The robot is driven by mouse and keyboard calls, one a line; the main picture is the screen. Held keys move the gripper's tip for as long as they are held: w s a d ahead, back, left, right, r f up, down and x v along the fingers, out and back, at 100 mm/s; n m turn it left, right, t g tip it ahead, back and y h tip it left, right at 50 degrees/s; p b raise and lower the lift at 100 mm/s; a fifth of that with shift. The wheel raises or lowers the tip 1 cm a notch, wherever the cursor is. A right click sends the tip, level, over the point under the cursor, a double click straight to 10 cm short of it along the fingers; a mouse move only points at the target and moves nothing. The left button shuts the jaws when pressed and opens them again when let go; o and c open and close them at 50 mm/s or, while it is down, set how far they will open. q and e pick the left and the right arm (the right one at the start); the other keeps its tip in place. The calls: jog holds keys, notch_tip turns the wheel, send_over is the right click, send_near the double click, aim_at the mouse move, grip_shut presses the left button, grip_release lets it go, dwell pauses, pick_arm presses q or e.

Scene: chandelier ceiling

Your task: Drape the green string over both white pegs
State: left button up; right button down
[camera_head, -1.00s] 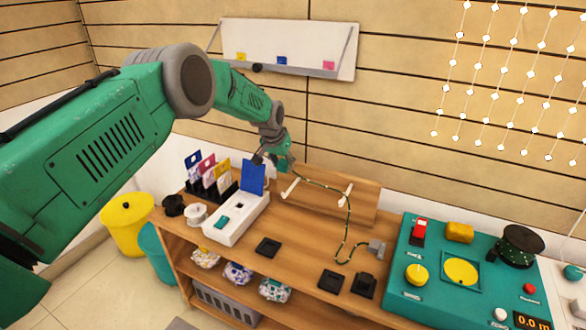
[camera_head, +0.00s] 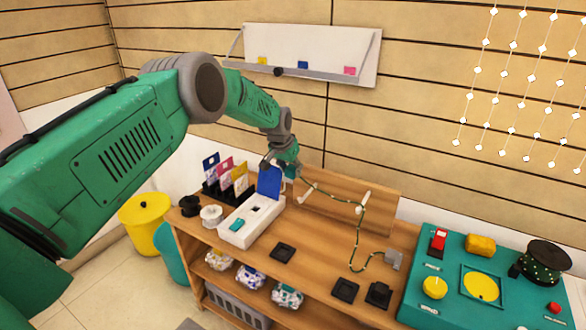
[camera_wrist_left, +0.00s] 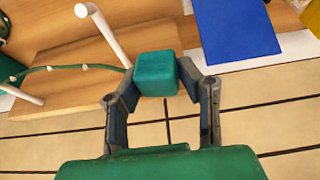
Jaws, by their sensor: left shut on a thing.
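My left gripper (camera_head: 287,168) is shut on a teal block (camera_wrist_left: 157,73) at the end of the green string (camera_head: 336,197), near the left end of the upright wooden board. The string carries small pale beads. It runs right from the block past the left white peg (camera_head: 308,193) to the right white peg (camera_head: 363,201), then hangs down to a grey block (camera_head: 393,259) on the bench. Both pegs also show in the left wrist view, one long and near (camera_wrist_left: 105,37), one farther left (camera_wrist_left: 22,94). Whether the string touches either peg is unclear. My right gripper is not in view.
A blue card (camera_head: 270,182) stands upright in a white box (camera_head: 251,227) just below my left gripper. A rack of coloured cards (camera_head: 228,178) is to its left. A teal panel (camera_head: 455,300) fills the bench's right side. A wall shelf (camera_head: 305,62) is above.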

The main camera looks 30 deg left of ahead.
pick_arm(q)
jog(key=s+a+f+b, duration=0.1)
jog(key=s+a+f, duration=0.1)
jog(key=s+f, duration=0.2)
jog(key=shift+a+f, duration=0.25)
jog(key=shift+f, duration=1.05)
